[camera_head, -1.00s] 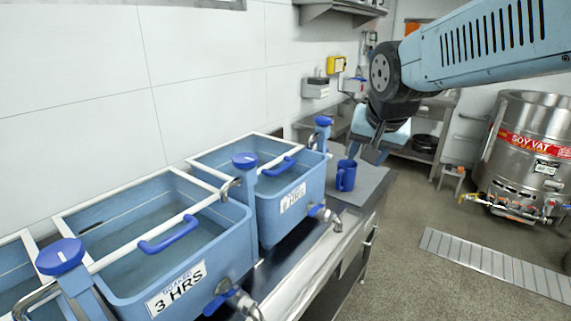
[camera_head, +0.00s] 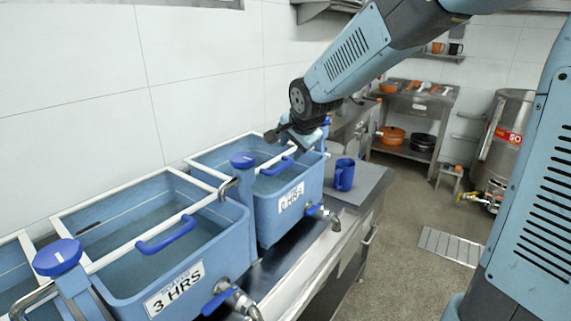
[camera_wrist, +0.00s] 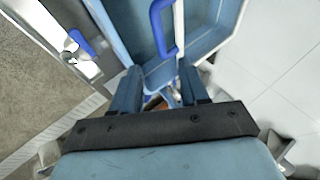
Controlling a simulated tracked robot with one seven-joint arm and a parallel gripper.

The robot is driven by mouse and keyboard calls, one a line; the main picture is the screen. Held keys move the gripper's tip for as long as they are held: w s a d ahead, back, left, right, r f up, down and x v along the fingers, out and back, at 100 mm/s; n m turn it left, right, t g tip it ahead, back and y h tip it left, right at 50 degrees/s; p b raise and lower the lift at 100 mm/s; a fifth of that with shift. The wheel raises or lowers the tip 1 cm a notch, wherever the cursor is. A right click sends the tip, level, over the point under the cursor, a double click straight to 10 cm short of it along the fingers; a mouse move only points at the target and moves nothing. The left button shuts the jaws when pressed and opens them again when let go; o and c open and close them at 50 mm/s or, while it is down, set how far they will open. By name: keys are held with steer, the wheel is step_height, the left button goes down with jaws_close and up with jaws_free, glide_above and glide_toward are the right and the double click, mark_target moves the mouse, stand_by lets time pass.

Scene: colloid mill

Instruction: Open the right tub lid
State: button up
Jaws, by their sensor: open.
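The right tub (camera_head: 290,208) is a light blue basin with a white label ending in HRS. Its lid (camera_head: 212,163) has a white frame and a see-through pane, and it lies flat, shut on the tub. A blue bar handle (camera_head: 277,167) is on the lid's front edge.
The left tub (camera_head: 205,262), labelled 3 HRS, has a similar shut lid with a blue handle (camera_head: 167,236). A blue-capped post (camera_head: 243,162) stands between the tubs. A blue mug (camera_head: 344,175) stands on the counter right of the right tub. Taps stick out in front.

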mark_target(284, 166)
steer(key=shift+x, duration=5.35)
steer(key=shift+d, duration=0.1)
jaws_close()
